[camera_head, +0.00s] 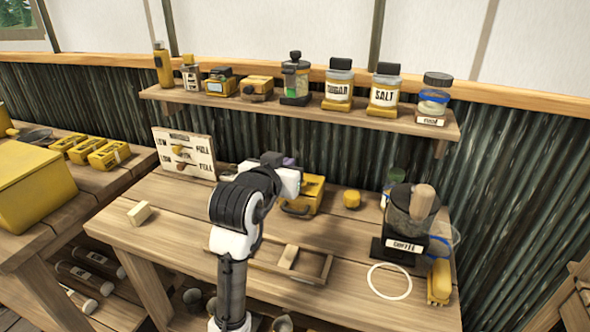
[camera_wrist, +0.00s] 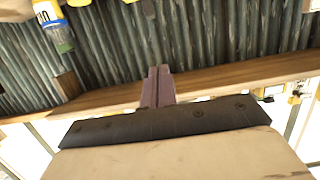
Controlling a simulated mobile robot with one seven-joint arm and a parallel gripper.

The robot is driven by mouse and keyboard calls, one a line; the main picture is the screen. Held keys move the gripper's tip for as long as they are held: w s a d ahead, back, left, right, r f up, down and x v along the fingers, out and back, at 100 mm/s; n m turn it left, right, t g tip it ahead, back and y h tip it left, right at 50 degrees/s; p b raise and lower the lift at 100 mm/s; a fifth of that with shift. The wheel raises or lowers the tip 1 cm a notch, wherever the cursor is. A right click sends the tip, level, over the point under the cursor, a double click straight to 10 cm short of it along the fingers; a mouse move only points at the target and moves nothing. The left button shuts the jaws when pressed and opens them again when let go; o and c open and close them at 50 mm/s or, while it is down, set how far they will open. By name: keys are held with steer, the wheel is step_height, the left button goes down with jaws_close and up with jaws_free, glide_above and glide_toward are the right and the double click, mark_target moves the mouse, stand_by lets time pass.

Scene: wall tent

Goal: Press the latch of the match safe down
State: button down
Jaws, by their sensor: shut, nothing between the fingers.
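No label in view reads as the match safe, so I cannot tell for certain which thing it is. A yellow box (camera_head: 312,190) with a dark curved handle or latch stands on the workbench, its left part hidden by my arm. My gripper (camera_head: 291,162) is shut and empty, in front of and above the left side of this box. I cannot tell whether it touches it. In the wrist view the purplish fingers (camera_wrist: 158,86) are together, with nothing between them, against the corrugated wall and a wooden ledge. The latch does not show clearly in the wrist view.
A shelf (camera_head: 300,113) with jars and small yellow boxes runs above the bench. A lever board (camera_head: 185,152) stands left. A grinder-like device (camera_head: 408,220), a yellow knob (camera_head: 351,198) and a white ring (camera_head: 389,281) are right. A wooden tray (camera_head: 318,267) lies in front.

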steer(key=w+d+f+p, duration=0.2)
steer(key=w+f, duration=0.3)
steer(key=shift+w+f, duration=0.25)
steer(key=shift+w, duration=0.15)
steer(key=shift+f, duration=0.1)
step_height(320, 180, down, 2)
steer(key=shift+f+b, duration=0.25)
steer(key=shift+b, duration=0.55)
